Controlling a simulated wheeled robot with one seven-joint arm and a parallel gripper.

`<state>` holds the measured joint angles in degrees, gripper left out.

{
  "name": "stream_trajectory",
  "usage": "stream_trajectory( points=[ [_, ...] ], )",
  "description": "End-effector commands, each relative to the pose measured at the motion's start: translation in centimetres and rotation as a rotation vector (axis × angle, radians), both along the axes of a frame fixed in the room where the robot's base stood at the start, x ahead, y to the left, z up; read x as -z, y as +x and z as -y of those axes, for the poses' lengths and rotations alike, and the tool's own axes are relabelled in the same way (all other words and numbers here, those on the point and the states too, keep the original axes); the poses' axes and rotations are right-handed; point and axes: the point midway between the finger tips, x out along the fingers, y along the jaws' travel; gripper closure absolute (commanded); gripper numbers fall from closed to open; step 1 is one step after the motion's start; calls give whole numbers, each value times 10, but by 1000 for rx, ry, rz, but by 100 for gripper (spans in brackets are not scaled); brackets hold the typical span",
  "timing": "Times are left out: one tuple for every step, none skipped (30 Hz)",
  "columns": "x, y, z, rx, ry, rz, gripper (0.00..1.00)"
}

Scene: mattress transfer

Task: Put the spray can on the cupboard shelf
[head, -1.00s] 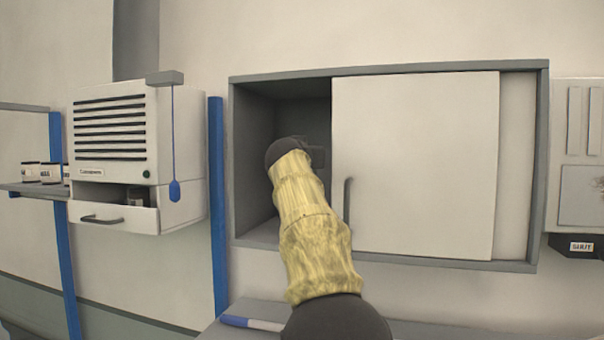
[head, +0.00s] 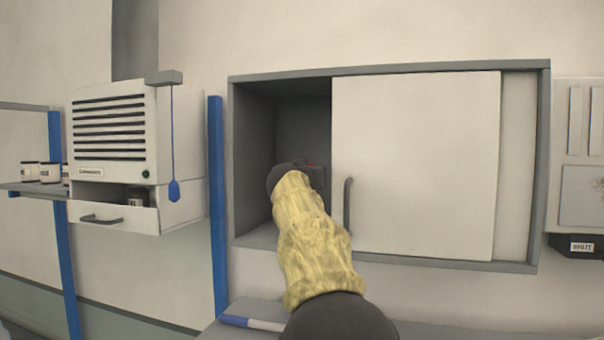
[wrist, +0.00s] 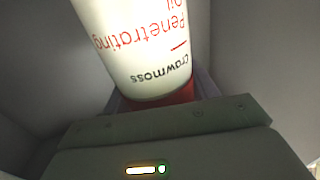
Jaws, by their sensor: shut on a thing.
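The spray can (wrist: 140,50) is white with red and dark lettering and a red end, and it fills the top middle of the wrist view. Its lettering appears upside down there. My gripper (head: 312,172) is shut on it, inside the open left part of the cupboard (head: 388,69). The cupboard shelf (head: 252,238) is the grey floor of the opening. I cannot tell whether the can touches it.
The white sliding door (head: 425,165) covers the cupboard's middle and right, close beside my gripper. Grey cupboard walls surround the can in the wrist view. A vented white unit (head: 110,135) with an open drawer (head: 112,215) hangs to the left, past a blue post (head: 217,205).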

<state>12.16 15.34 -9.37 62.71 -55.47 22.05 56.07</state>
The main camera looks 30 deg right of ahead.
Motion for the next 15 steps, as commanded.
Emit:
stream_trajectory(
  points=[
    [-1, 0, 0, 0, -1, 2, 89],
    [-1, 0, 0, 0, -1, 2, 89],
    [-1, 0, 0, 0, -1, 2, 89],
    [-1, 0, 0, 0, -1, 2, 89],
    [0, 0, 0, 0, -1, 2, 89],
    [1, 0, 0, 0, -1, 2, 89],
    [2, 0, 0, 0, -1, 2, 89],
    [3, 0, 0, 0, -1, 2, 89],
    [2, 0, 0, 1, 0, 0, 35],
    [2, 0, 0, 1, 0, 0, 29],
    [2, 0, 0, 1, 0, 0, 23],
    [2, 0, 0, 1, 0, 0, 19],
    [2, 0, 0, 1, 0, 0, 19],
    [2, 0, 0, 1, 0, 0, 19],
    [2, 0, 0, 1, 0, 0, 19]
  ],
)
